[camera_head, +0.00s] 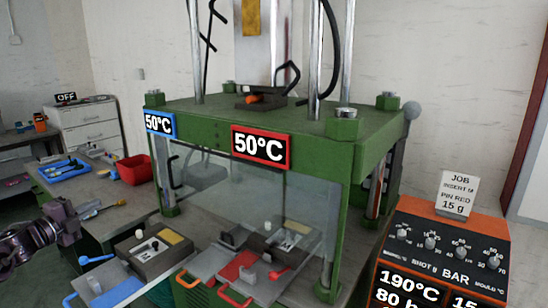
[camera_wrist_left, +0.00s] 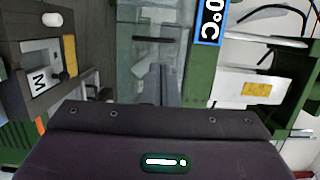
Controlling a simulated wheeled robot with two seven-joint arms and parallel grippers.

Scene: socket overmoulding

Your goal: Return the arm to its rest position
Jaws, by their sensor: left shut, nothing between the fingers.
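My left arm comes in from the left edge in the head view, with its dark left gripper (camera_head: 80,213) over the front of the left bench. In the left wrist view the gripper's narrow grey fingers (camera_wrist_left: 159,84) are together with nothing between them. The gripper is left of the green press (camera_head: 340,150) and clear of the mould parts. My right gripper is not in view.
A mould block (camera_head: 150,262) with a blue handle sits on the bench just right of the gripper. A red bin (camera_head: 134,170) and a blue tray (camera_head: 62,171) stand behind it. An orange control box (camera_head: 445,235) is at the right.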

